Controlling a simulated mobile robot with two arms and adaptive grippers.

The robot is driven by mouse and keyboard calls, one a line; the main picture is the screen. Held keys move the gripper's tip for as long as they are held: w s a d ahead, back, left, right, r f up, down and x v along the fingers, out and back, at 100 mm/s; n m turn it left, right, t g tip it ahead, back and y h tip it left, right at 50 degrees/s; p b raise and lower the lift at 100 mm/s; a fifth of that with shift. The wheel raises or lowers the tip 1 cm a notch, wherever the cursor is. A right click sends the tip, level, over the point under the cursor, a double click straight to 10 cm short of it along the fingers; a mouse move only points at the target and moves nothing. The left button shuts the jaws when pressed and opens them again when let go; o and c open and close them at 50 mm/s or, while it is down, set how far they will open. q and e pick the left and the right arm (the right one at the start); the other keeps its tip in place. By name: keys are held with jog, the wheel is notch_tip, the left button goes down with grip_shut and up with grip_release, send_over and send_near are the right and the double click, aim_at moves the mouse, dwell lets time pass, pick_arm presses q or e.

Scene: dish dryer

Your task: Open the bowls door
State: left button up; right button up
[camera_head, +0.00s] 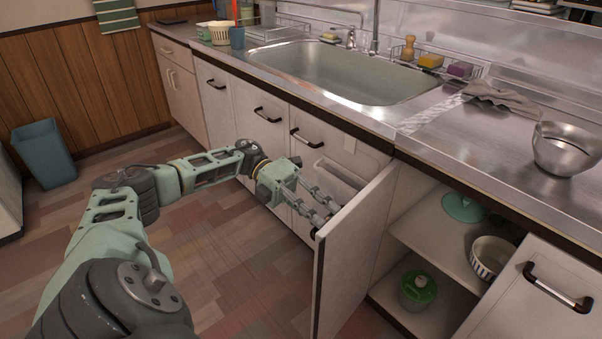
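The cabinet door (358,250) under the counter stands swung well out, with its edge toward me. The open cabinet behind it shows a striped bowl (487,262) and a green dish (462,209) on its shelf (430,235). My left gripper (323,214) is on the outer side of the door, with its fingertips close to the door's face. The door's handle is mostly hidden there, and I cannot tell whether the fingers grip it. My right gripper is out of view.
A green-lidded container (418,290) sits low in the cabinet. A closed door with a black handle (557,287) is at the right. A metal bowl (566,149) and a grey cloth (500,98) lie on the counter. The floor (215,250) in front is clear.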

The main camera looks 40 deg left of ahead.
pick_arm(q)
jog(key=v, duration=0.9)
jog(key=shift+a, duration=0.4)
jog(key=shift+r, duration=0.15)
